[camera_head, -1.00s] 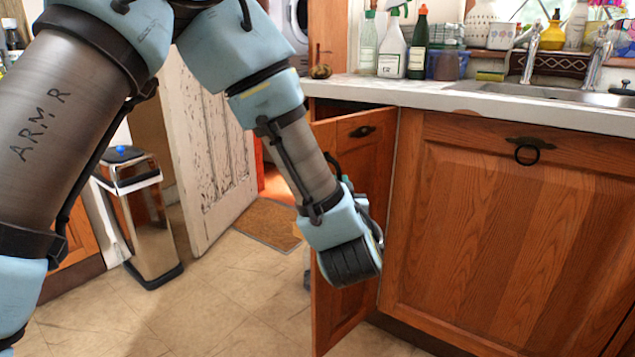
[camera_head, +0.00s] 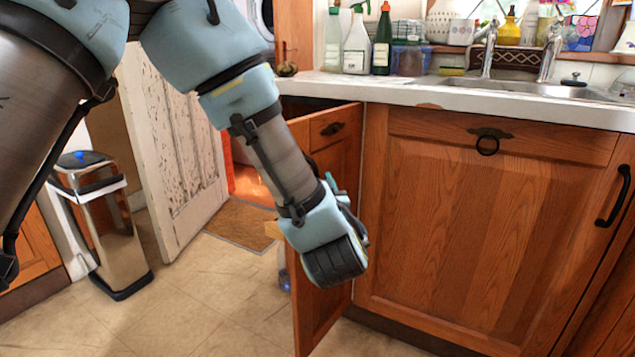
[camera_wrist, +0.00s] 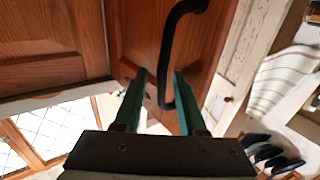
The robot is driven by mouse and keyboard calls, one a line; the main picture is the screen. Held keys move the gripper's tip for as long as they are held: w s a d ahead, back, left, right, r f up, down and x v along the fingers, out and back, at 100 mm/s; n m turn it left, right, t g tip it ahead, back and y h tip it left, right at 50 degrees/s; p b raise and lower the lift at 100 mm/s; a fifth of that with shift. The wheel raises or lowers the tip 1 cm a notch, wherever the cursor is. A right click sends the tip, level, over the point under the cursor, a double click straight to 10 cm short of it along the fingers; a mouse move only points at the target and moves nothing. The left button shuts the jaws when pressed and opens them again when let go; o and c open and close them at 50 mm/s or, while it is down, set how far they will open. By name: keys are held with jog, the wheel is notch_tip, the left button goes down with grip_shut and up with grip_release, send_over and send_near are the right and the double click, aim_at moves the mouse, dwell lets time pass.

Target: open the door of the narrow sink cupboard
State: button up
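The narrow sink cupboard door (camera_head: 341,165) is wooden and stands ajar, swung out from the counter with a dark gap behind its top edge. A small dark pull (camera_head: 332,128) sits near its top. My gripper (camera_wrist: 160,74) is at the door's front; in the head view my wrist covers its middle and hides the fingers. In the wrist view the two green fingers are apart, with the lower end of a long black bar handle (camera_wrist: 169,50) between them, nearer the right finger. The handle stands on a brown wooden panel (camera_wrist: 140,35). Contact is not clear.
A wide wooden cupboard door (camera_head: 465,220) is shut on the right, with a ring pull (camera_head: 487,145). The white worktop (camera_head: 390,92) carries several bottles and the sink (camera_head: 530,90). A metal bin (camera_head: 105,220) stands left. The tiled floor (camera_head: 215,300) before the door is clear.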

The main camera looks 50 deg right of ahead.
jog(key=v, duration=1)
jog(key=shift+s+a, duration=0.25)
jog(key=shift+a, duration=0.05)
dwell(0.4)
